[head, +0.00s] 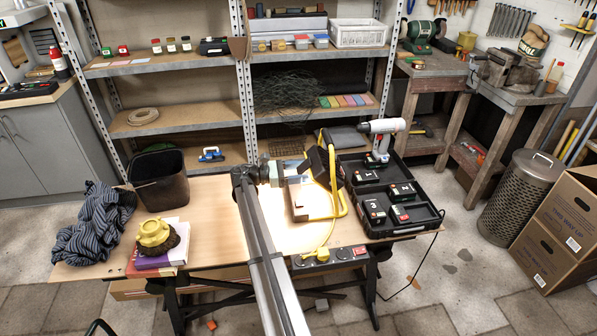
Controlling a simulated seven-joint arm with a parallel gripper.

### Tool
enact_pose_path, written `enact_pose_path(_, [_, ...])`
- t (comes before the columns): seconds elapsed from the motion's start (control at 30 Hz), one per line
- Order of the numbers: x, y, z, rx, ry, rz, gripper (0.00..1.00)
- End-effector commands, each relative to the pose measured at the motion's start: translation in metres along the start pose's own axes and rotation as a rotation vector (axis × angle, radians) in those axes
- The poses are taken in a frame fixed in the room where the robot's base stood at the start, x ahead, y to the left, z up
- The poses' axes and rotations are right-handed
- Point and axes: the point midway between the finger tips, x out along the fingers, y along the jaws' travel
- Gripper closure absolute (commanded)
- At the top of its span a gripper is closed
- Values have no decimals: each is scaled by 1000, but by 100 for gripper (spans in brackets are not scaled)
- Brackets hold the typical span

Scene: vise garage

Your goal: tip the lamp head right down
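The work lamp stands on the bench in the head view, right of my arm. Its dark lamp head (318,160) sits at the top of a yellow tube frame (341,203). The head is tilted, and a bright patch of light lies on the bench below and left of it. My gripper (292,171) is at the lamp's left, close to the lamp head. Its fingers are small and partly merged with the lamp, so contact and opening cannot be told.
A power strip (343,254) with a yellow plug lies at the bench's front edge. An open black case (410,226) with batteries and a drill (381,131) is to the right. A dark bin (158,180), striped cloth (92,226) and books (160,262) are left. Shelves stand behind.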

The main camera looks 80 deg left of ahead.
Motion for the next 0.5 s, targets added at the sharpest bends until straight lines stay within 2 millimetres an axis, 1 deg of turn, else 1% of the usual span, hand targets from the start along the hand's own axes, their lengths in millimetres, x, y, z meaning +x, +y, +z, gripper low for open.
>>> enact_pose_path(0.33, [-4, 1, 2, 1, -2, 1, 28])
enact_pose_path(0.43, [-12, 1, 2, 1, -3, 2, 28])
enact_pose_path(0.5, [-22, 1, 2, 1, -3, 3, 28])
